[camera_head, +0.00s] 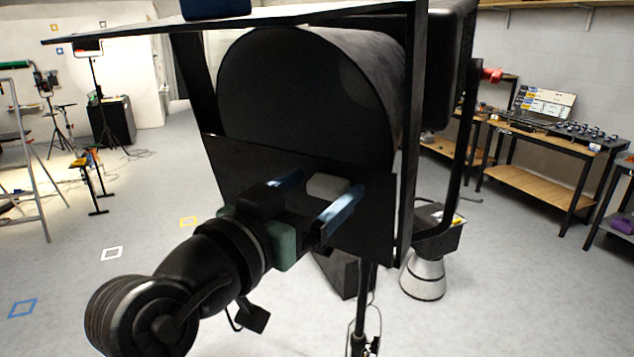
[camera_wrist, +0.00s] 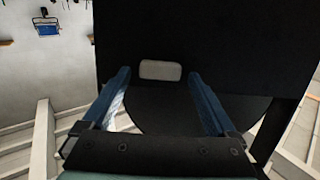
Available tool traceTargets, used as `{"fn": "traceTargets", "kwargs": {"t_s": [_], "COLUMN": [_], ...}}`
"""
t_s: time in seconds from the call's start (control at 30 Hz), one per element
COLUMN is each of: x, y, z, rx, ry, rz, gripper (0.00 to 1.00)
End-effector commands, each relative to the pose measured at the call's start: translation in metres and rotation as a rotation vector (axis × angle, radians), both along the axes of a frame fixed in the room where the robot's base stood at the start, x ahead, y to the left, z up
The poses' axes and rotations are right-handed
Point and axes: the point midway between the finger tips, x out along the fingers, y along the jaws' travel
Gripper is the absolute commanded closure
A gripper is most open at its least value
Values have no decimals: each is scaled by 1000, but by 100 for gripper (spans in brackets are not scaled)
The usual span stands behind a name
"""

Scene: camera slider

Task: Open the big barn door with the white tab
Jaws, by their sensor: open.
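The big barn door (camera_head: 230,158) is a black panel across the lower front of a large black studio light (camera_head: 300,95). Its white tab (camera_head: 328,185) is a small pale rounded block near the door's edge. The tab also shows in the wrist view (camera_wrist: 160,70), centred beyond my fingertips. My gripper (camera_head: 315,198) is open, with its two blue fingers (camera_wrist: 163,95) to either side of the tab in the picture. I see no finger touching the tab. Whether the fingertips reach the tab's depth is hard to tell.
Another black flap (camera_head: 130,32) with a blue tab (camera_head: 215,8) extends from the light's top. A dark upright frame (camera_head: 465,150) stands at its right. Workbenches (camera_head: 540,180) line the right wall. A ladder (camera_head: 30,150) stands at left. The floor (camera_head: 150,210) between is mostly clear.

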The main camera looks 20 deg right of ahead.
Motion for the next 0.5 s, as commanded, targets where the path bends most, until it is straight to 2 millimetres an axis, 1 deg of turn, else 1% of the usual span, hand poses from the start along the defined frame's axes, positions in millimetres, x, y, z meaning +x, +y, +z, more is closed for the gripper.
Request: {"fn": "traceTargets", "kwargs": {"t_s": [0.17,0.2,0.27,0.4,0.47,0.5], "x": [0,0,0,0,0,0], "y": [0,0,0,0,0,0], "z": [0,0,0,0,0,0], "rx": [0,0,0,0,0,0], "ry": [0,0,0,0,0,0], "rz": [0,0,0,-1,-1,-1], "gripper": [7,15,26,51,62,69]}}
